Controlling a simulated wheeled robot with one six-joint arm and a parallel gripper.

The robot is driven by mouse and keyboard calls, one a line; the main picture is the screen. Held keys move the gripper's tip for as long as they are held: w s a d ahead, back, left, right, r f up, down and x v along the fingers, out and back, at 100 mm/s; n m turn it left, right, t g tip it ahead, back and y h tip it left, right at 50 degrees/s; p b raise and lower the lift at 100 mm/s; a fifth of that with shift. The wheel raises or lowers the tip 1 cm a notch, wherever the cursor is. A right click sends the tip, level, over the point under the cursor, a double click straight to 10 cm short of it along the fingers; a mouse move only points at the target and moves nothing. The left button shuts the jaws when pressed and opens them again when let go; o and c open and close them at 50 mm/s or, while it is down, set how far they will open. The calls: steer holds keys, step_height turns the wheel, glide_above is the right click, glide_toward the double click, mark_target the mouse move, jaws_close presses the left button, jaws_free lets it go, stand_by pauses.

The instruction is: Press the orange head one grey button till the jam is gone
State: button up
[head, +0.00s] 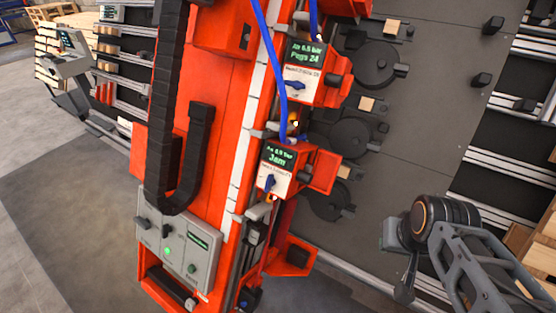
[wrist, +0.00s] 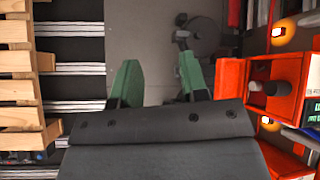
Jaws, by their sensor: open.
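The lower orange head (head: 285,165) has a small screen reading "Jam" and a blue knob on its white label. A dark grey round button (head: 305,159) appears to sit on its right side. In the wrist view, an orange head (wrist: 275,70) stands at the right, and a dark grey button (wrist: 278,88) sticks out from it to the left. My gripper (wrist: 158,80) is open and empty, with its green fingers apart, left of that head and not touching it. In the head view my arm is at the lower right, apart from the heads; the fingertips are not clear there.
The upper orange head (head: 318,75) reads "Pegs 24". A grey control panel (head: 178,245) with a green light is at lower left. Blue hoses (head: 271,62) hang before the heads. A dark plate (head: 425,85) with round discs lies right of them. Wooden slats (wrist: 18,60) stand at left in the wrist view.

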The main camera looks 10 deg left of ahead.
stand_by(0.3)
jaws_close()
stand_by(1.6)
